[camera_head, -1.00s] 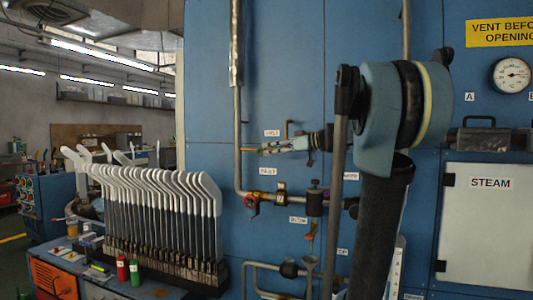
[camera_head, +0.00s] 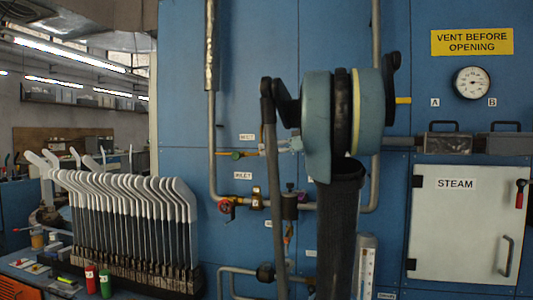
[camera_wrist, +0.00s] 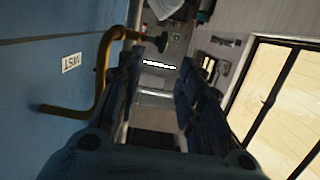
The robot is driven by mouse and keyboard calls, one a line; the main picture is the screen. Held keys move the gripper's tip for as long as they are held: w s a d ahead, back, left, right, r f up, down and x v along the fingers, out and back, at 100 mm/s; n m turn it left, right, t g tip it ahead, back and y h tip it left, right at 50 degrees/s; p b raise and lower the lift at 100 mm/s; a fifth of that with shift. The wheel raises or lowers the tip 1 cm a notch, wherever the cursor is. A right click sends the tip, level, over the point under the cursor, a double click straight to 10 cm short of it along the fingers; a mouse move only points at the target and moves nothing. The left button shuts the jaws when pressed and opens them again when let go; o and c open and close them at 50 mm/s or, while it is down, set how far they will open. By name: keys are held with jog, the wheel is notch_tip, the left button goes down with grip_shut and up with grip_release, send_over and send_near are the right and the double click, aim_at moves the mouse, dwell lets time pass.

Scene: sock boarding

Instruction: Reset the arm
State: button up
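My arm stands in the middle of the head view, with its thick blue-grey joint in front of the blue wall panel. My gripper is hidden behind the arm there, or cannot be made out. In the wrist view my gripper (camera_wrist: 163,75) shows two dark fingers apart, with a clear gap and nothing between them. A brass pipe with a green-handled valve (camera_wrist: 158,42) is beside the left finger. A MIST label (camera_wrist: 71,63) is on the blue panel at the left. The green-handled valve also shows in the head view (camera_head: 236,155), left of my arm.
A rack of white-topped sock boards (camera_head: 130,215) stands at the left. Red and green bottles (camera_head: 106,283) are in front of it. Pipes and a red valve (camera_head: 226,207) run along the wall panel. A STEAM door (camera_head: 465,225) and a gauge (camera_head: 472,83) are at the right.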

jog(key=s+a+f+m+g+h, duration=0.1)
jog(key=s+f+m+h, duration=0.1)
jog(key=s+f, duration=0.45)
jog(key=s+f+m+g+h, duration=0.1)
jog(key=s+f+m+h, duration=0.25)
jog(key=f, duration=0.65)
jog(key=s+a+f+m+g+h, duration=0.1)
jog(key=s+f+h, duration=0.1)
jog(key=s+f, duration=0.45)
jog(key=s+d+f+m+h, duration=0.2)
jog(key=s+d+f, duration=0.1)
jog(key=f, duration=0.4)
jog(key=s+d+f+m+h, duration=0.3)
jog(key=s+d+f, duration=0.1)
jog(key=f, duration=0.3)
jog(key=s+d+f+m+h, duration=0.2)
jog(key=s+d+f, duration=0.2)
jog(key=f, duration=0.3)
jog(key=shift+f, duration=0.3)
jog(key=shift+d, duration=0.1)
